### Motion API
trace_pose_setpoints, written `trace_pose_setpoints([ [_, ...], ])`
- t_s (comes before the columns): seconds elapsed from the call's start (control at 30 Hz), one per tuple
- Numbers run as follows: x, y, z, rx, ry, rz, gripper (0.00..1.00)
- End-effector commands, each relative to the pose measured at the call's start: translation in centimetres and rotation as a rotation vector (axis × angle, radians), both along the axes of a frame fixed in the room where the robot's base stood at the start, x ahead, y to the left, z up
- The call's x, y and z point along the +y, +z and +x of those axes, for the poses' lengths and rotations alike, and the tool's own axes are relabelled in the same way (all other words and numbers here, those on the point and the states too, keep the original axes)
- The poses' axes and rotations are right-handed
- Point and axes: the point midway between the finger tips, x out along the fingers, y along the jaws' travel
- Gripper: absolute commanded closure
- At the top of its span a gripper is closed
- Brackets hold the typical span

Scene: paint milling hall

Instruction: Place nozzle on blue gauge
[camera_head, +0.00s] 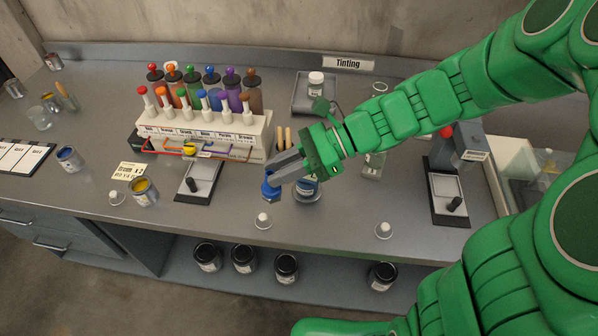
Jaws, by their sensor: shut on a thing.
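My gripper (273,178) is above the middle of the bench and shut on a small blue piece (271,190) at its fingertips. The fingers hide part of this piece, and I cannot tell whether it is the nozzle or the blue gauge. Small white cone-shaped pieces stand on the bench: one (263,221) just below the gripper, one (384,230) to the right and one (116,198) at the left. I cannot make out a separate blue gauge for certain.
A white rack (255,140) with coloured bottles and droppers stands behind left of the gripper. A can (308,192) is close on its right. Dark-based devices stand left (199,184) and right (449,195). The front bench strip between the white cones is clear.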

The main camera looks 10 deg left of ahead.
Motion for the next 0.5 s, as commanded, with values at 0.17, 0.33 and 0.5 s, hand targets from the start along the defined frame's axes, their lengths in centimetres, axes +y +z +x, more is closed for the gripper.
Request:
trace_pose_setpoints([
  [0.17, -3.6, 2.4, 0.3, -0.008, -0.009, 0.007, 1.0],
  [0.33, -6.9, 4.3, 0.1, -0.009, -0.012, 0.002, 1.0],
  [0.5, -9.3, 5.6, -0.5, -0.001, -0.014, -0.008, 1.0],
])
